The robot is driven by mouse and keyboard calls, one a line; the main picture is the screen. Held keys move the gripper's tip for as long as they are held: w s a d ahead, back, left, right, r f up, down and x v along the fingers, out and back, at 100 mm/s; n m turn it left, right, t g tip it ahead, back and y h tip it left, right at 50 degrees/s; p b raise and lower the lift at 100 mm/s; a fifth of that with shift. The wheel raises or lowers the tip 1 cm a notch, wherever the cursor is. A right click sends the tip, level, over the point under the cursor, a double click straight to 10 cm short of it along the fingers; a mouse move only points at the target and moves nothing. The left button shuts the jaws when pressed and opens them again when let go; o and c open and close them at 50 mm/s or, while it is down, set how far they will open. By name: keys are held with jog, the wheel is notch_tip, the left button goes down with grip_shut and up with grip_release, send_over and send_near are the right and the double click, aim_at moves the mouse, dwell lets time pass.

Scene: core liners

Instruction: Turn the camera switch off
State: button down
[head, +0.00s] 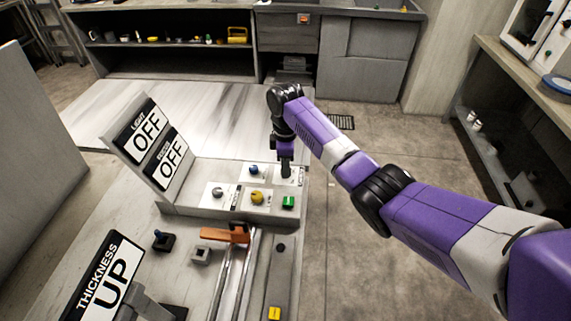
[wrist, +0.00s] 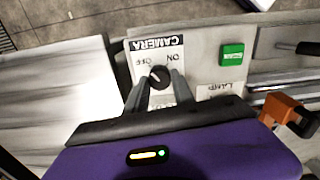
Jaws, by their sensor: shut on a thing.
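The camera switch (wrist: 158,77) is a round black knob on a white plate labelled CAMERA, with ON and OFF printed beside it, upside down in the wrist view. My gripper (wrist: 159,84) has one finger on each side of this knob and is shut on it. A pale mark shows on the knob's left part, on the side of the OFF print; its exact pointing is hard to read. In the head view my gripper (head: 286,174) points down at the back right of the sloped control panel (head: 185,207), where it hides the knob.
Beside the switch are a green button (head: 288,202), a yellow knob (head: 257,198), a blue-topped control (head: 254,170) and a grey knob (head: 217,192). Two OFF signs (head: 167,161) stand at the panel's left. An orange handle (head: 226,234) lies in front. Open floor is at right.

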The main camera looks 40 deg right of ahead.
jog(key=shift+n, duration=0.8)
jog(key=c, duration=1.1)
grip_release()
jog(key=shift+o, duration=0.2)
jog(key=shift+r+b, duration=0.4)
jog(key=shift+r, duration=3.55)
